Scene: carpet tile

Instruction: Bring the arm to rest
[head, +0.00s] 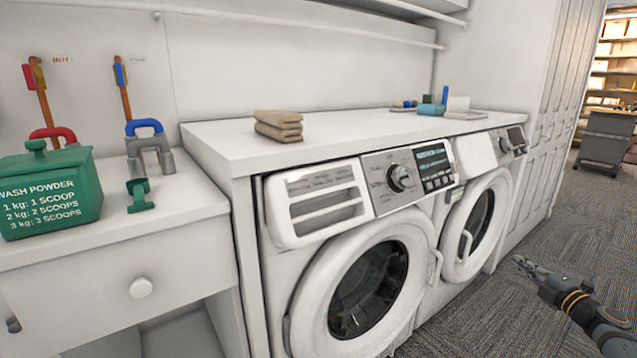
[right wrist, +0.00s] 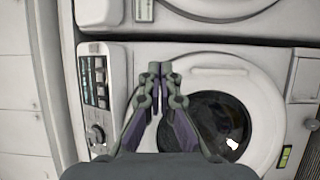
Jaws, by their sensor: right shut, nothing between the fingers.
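My right gripper (head: 524,264) is at the lower right of the head view, over the carpet in front of the machines. Its arm comes in from the lower right corner. In the right wrist view the fingers of the right gripper (right wrist: 160,72) meet at the tips, shut and empty, in front of a washing machine (right wrist: 265,70). It touches nothing that I can make out. My left gripper is in neither view.
Two front-loading machines, a nearer one (head: 318,271) and a farther one (head: 452,222), stand under a white counter (head: 345,133). Folded towels (head: 279,126) lie on it. A green wash powder box (head: 50,190) and scoop (head: 139,195) are at left. Carpet (head: 570,215) is clear at right.

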